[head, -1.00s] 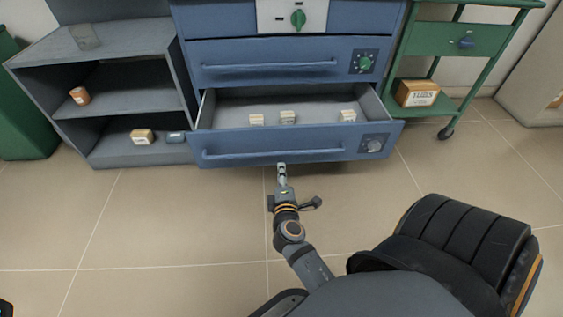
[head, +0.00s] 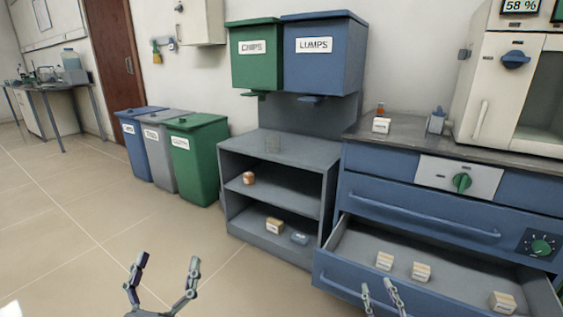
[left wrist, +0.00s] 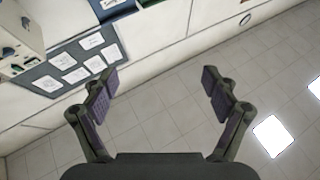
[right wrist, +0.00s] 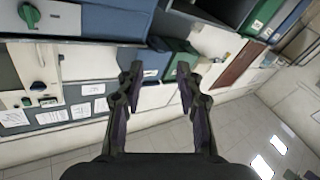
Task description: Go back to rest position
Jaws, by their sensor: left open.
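My left gripper (head: 168,262) shows at the lower left of the head view, over the bare floor, with its fingers wide apart. The left wrist view also shows this gripper (left wrist: 160,78) open and empty. My right gripper (head: 378,287) shows at the bottom of the head view, in front of the open drawer (head: 335,275). Its fingers stand apart, less widely than the left ones. The right wrist view shows this gripper (right wrist: 160,70) with nothing between its fingertips. Both arms are mostly out of the head view.
Several small labelled boxes, one of them at the right (head: 503,302), lie in the pulled-out drawer. A grey shelf unit (head: 270,205) stands left of the blue cabinet. Floor bins (head: 195,160) stand farther left. The floor at left is clear.

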